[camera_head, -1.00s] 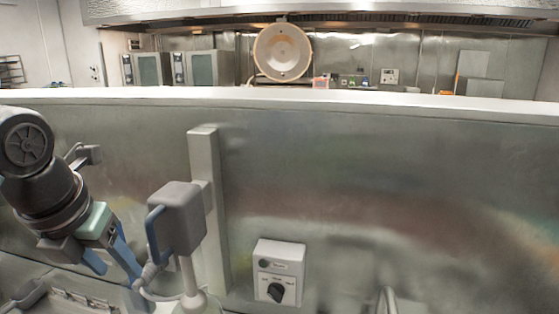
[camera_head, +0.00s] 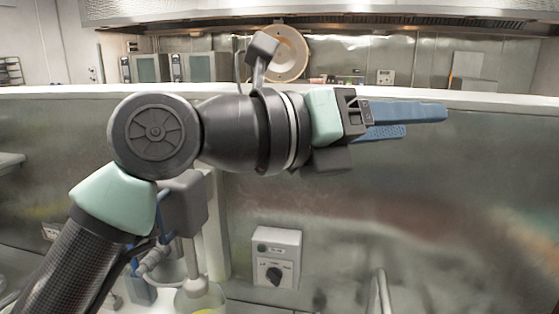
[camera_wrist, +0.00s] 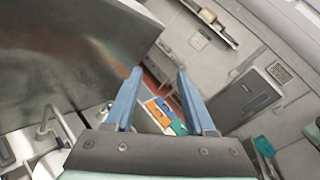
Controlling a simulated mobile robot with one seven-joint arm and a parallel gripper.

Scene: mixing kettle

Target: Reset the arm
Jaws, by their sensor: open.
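My gripper (camera_head: 405,122) is raised in front of the steel wall in the head view, its blue fingers pointing right. It also shows in the wrist view (camera_wrist: 157,85), where the two blue fingers stand apart with nothing between them. My arm bends from the lower left up to the gripper. The mixing kettle's grey mixer head (camera_head: 185,205) is partly hidden behind my arm. A bowl (camera_head: 203,298) with something yellow in it stands below the mixer, cut off by the frame's bottom edge.
A control box (camera_head: 277,258) with a black knob is on the steel wall (camera_head: 440,210). A white ledge (camera_head: 500,98) runs along its top. Colored bins (camera_wrist: 163,112) lie far beyond the fingers in the wrist view. A faucet (camera_wrist: 48,115) is at left there. Space right of the gripper looks clear.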

